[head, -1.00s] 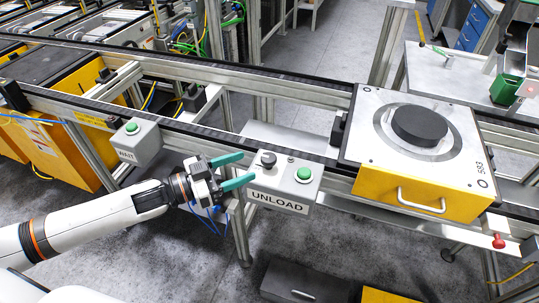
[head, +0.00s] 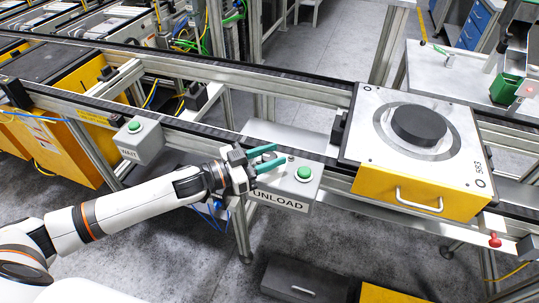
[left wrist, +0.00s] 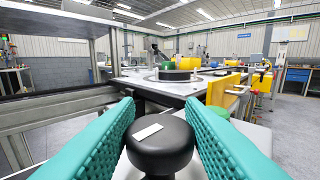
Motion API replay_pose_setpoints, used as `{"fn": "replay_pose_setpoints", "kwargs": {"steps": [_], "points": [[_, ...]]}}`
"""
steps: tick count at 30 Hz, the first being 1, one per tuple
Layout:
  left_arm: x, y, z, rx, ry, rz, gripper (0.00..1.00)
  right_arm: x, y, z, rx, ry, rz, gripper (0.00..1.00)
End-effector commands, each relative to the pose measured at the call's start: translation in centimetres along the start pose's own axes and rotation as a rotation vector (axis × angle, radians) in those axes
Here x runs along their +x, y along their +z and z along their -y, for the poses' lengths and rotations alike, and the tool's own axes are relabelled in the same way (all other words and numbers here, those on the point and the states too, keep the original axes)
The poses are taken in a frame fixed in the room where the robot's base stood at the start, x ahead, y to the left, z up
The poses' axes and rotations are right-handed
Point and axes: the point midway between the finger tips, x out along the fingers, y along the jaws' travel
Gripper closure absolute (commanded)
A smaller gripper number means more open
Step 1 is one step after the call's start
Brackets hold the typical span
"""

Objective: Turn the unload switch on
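The unload box (head: 290,184) is a grey control box labelled UNLOAD on the near side of the conveyor rail, with a green button (head: 304,173) on its top. Its black round switch knob (left wrist: 160,145), with a white mark on top, fills the lower middle of the left wrist view. In the head view the knob is mostly hidden by my gripper. My left gripper (head: 279,154) has teal fingers, which stand open on either side of the knob. I cannot tell whether either finger touches it. My right gripper is out of view.
A grey WAIT box (head: 139,141) with a green button hangs left of my gripper. A yellow pallet (head: 421,195) with a black disc sits on the conveyor to the right. A red knob (head: 494,240) is at the far right. Metal rails run behind the unload box.

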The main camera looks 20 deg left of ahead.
Motion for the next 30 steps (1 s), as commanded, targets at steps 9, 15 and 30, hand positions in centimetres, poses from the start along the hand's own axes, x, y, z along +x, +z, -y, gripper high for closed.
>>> {"fn": "replay_pose_setpoints", "kwargs": {"steps": [9,15,30], "points": [[0.0,0.1,0.0,0.001,-0.007,0.000,0.89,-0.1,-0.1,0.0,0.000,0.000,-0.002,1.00],[0.0,0.3,-0.1,0.004,-0.064,0.000,0.89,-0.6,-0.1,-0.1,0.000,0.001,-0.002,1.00],[0.1,0.0,-0.2,0.007,-0.469,-0.001,0.89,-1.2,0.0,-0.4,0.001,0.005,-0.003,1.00]]}}
